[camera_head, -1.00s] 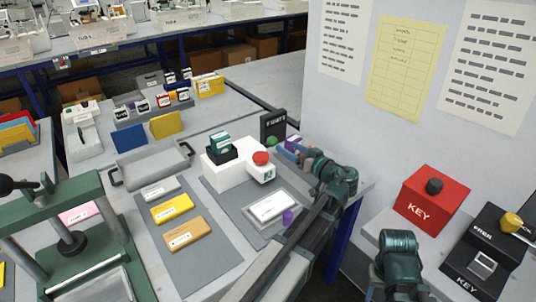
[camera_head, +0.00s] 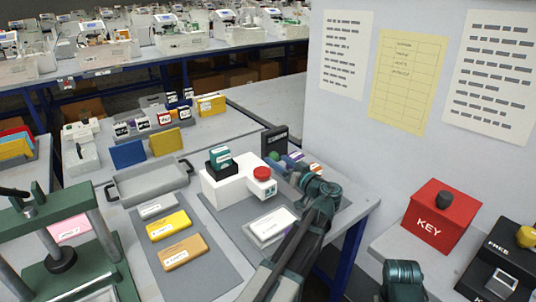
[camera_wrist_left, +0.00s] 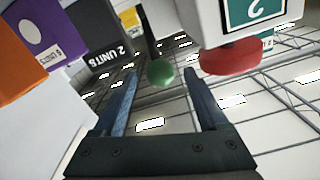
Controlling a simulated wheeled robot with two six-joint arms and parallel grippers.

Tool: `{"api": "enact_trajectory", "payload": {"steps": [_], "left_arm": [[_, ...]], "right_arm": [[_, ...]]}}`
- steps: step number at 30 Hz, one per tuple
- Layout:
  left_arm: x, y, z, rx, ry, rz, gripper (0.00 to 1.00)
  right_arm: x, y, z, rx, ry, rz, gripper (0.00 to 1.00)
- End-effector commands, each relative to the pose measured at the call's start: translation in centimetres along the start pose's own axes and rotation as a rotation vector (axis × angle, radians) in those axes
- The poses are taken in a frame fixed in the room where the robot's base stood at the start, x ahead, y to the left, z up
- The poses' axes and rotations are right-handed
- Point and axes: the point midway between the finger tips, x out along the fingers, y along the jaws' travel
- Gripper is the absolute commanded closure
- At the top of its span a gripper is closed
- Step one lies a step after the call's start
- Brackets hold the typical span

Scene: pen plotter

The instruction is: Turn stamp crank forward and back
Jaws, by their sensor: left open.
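A white machine (camera_head: 222,190) on a grey mat holds a teal card and has a red knob (camera_head: 263,173) on its front right. Beside it is a black "2 UNITS" block (camera_wrist_left: 98,38), and a green ball (camera_wrist_left: 160,72) on a dark rod shows close by. I cannot tell for sure which of the two is the stamp crank. My left gripper (camera_head: 288,172) is open and empty to the right of the red knob. In the left wrist view, the green ball appears between and just beyond the open fingertips, and the red knob (camera_wrist_left: 232,57) lies right of it.
A white framed pad (camera_head: 270,225) lies in front, close to my left arm. Purple and orange items (camera_head: 298,156) stand just past the gripper. A grey tray (camera_head: 150,181), yellow and orange blocks and a green press (camera_head: 60,235) are to the left; a red KEY box (camera_head: 437,218) is right.

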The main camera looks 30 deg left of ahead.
Motion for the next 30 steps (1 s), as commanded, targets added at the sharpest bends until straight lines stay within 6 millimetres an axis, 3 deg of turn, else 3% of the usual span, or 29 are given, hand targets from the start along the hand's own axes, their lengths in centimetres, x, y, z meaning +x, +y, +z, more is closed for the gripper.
{"api": "enact_trajectory", "payload": {"steps": [3,10,24,30], "left_arm": [[2.5,0.1,0.0,0.0,-0.001,-0.003,0.24],[5.4,0.1,0.0,0.0,0.0,-0.001,0.24],[6.3,0.0,0.0,0.0,0.0,0.001,0.24],[6.3,0.0,0.0,0.0,0.0,0.001,0.58]], "right_arm": [[0.0,0.0,0.0,0.0,0.0,0.0,0.5],[0.0,0.0,0.0,0.0,0.0,0.0,0.5],[0.0,0.0,0.0,0.0,0.0,0.0,0.5],[0.0,0.0,0.0,0.0,0.0,0.0,0.5]]}}
